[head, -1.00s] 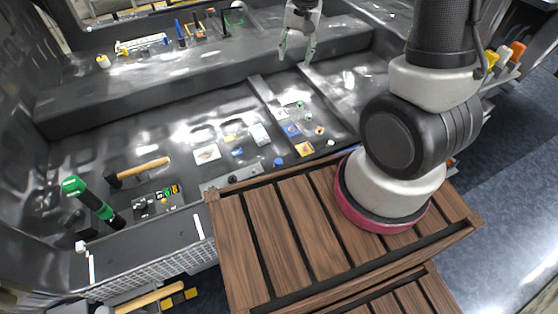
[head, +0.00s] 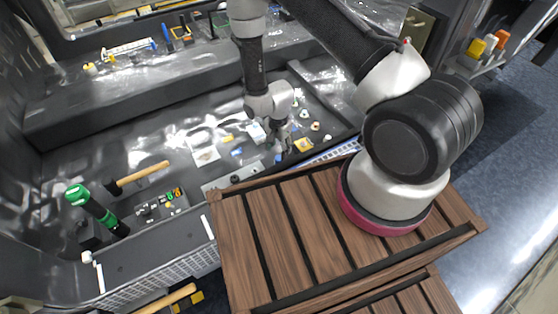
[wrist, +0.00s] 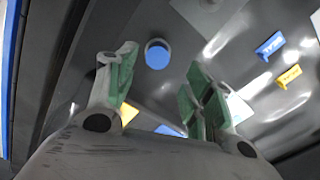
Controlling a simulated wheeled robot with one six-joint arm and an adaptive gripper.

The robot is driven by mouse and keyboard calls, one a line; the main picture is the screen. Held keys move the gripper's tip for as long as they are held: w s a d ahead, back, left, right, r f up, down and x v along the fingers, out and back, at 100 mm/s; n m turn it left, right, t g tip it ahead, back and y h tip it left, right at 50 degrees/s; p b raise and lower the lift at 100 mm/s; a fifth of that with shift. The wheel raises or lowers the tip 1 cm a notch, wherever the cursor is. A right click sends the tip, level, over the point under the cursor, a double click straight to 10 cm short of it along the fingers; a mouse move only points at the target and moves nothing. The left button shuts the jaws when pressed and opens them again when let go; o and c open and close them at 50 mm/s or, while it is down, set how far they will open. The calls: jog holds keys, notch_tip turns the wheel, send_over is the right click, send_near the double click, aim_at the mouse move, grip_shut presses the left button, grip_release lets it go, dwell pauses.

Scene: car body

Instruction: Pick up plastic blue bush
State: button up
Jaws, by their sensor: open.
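The blue bush (wrist: 157,54) is a short round blue piece with a dark grey centre, lying on the shiny dark car-body floor. In the wrist view it shows between and beyond the fingertips of my gripper (wrist: 160,66). The green-padded fingers are spread, one on each side of it in the picture, with nothing between them. In the head view my gripper (head: 284,140) points down over the small parts, and the bush (head: 279,159) shows only partly below it. I cannot tell the exact height of the fingertips above the bush.
Small blue (wrist: 270,46) and yellow (wrist: 289,76) pieces lie to the right in the wrist view. A hammer (head: 140,176) and green-capped tool (head: 92,207) lie left. A raised sill borders the floor in front.

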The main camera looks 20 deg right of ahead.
aim_at(279, 158)
jog(key=f, duration=0.6)
jog(key=shift+s, duration=0.35)
jog(key=shift+r, duration=0.1)
jog(key=c, duration=1)
